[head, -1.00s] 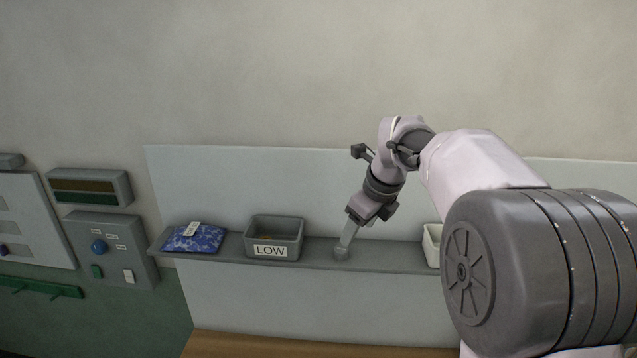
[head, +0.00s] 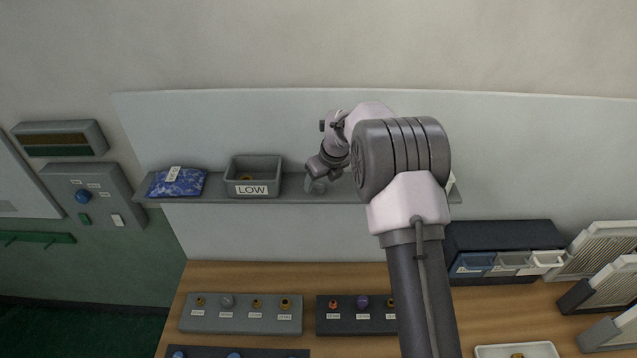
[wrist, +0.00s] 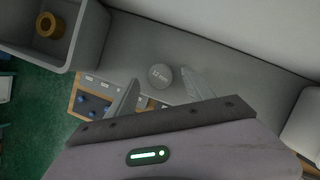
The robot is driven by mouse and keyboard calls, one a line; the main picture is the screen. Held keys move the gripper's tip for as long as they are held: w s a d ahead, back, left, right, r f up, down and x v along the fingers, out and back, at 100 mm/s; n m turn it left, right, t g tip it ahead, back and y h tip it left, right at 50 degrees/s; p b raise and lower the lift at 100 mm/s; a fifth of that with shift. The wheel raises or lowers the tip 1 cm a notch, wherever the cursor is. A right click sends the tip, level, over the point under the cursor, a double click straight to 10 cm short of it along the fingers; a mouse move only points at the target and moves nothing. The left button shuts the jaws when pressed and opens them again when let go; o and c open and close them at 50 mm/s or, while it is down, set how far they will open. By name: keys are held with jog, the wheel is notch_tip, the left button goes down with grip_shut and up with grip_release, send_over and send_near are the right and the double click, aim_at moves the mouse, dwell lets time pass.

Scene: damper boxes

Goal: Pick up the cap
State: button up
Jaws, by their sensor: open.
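A round grey cap (wrist: 160,76) with a printed label that looks like "12 mm" lies on the grey shelf (wrist: 225,88). In the head view the cap (head: 319,187) is a small grey shape, partly hidden by the fingers. My gripper (wrist: 162,92) is open and empty in the wrist view, with one finger to the left of the cap and the other to its right. The cap lies slightly beyond the fingertips, and I cannot tell whether they touch it. In the head view my gripper (head: 312,182) points down at the shelf.
A grey bin marked LOW (head: 253,178) stands left of the cap; it holds a brass-coloured ring (wrist: 47,25). A blue bag (head: 177,183) lies further left. A white container (wrist: 306,125) stands right. Below is a wooden bench (head: 310,275) with labelled blocks and small drawers.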

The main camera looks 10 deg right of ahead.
jog(key=shift+w+a+f, duration=0.1)
jog(key=shift+w+f, duration=0.45)
jog(key=shift+f, duration=0.15)
jog(key=shift+s+r, duration=0.15)
jog(key=shift+s, duration=0.15)
jog(key=c, duration=0.6)
jog(key=shift+w, duration=0.1)
grip_shut()
